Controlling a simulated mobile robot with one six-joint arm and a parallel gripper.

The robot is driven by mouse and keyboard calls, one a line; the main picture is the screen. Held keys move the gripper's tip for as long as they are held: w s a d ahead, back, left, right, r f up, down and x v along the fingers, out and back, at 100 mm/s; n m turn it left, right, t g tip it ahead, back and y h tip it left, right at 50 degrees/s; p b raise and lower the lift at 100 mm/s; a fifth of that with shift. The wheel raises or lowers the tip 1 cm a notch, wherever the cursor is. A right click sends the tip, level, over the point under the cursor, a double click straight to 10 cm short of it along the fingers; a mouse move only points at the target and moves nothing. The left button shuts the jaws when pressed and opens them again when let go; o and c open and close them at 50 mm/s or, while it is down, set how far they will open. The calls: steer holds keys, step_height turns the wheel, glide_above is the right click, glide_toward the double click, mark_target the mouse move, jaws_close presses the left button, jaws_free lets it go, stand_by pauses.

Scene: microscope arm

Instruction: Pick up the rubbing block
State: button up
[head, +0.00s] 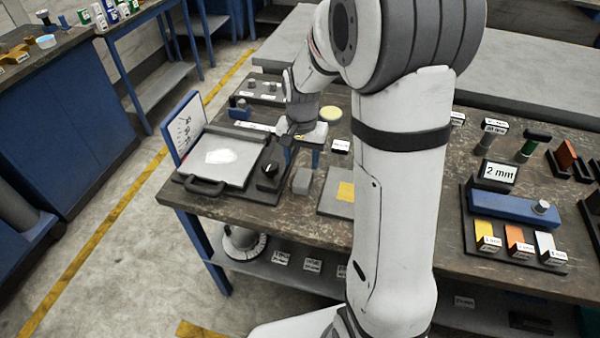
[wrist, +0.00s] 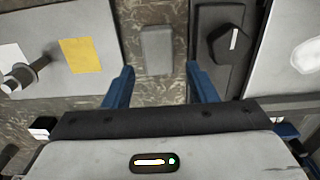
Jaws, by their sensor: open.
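The rubbing block, which I take to be the small grey block (head: 302,181), lies on the worn workbench between a black-knobbed device and a grey plate. In the wrist view the grey block (wrist: 156,50) lies just beyond my fingertips, roughly centred between them. My gripper (head: 301,160) shows two blue fingers pointing down, behind the block in the head view. In the wrist view my gripper (wrist: 160,84) is open with nothing between its fingers. Its exact height above the bench is hard to tell.
The device with its black knob (head: 267,172) is close on the block's left; the grey plate with a yellow square (head: 345,192) is close on its right. A tray with a white patch (head: 222,157) stands further left. A blue tool and colour chips (head: 515,238) are far right.

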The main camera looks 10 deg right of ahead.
mark_target(303, 177)
steer(key=f, duration=0.8)
steer(key=shift+w+d+f, duration=0.1)
steer(key=shift+w+d, duration=0.05)
steer(key=shift+d, duration=0.1)
steer(key=shift+c, duration=0.4)
steer(key=c, duration=0.9)
steer(key=shift+o, duration=0.2)
step_height(303, 177, up, 10)
steer(key=shift+r, duration=0.1)
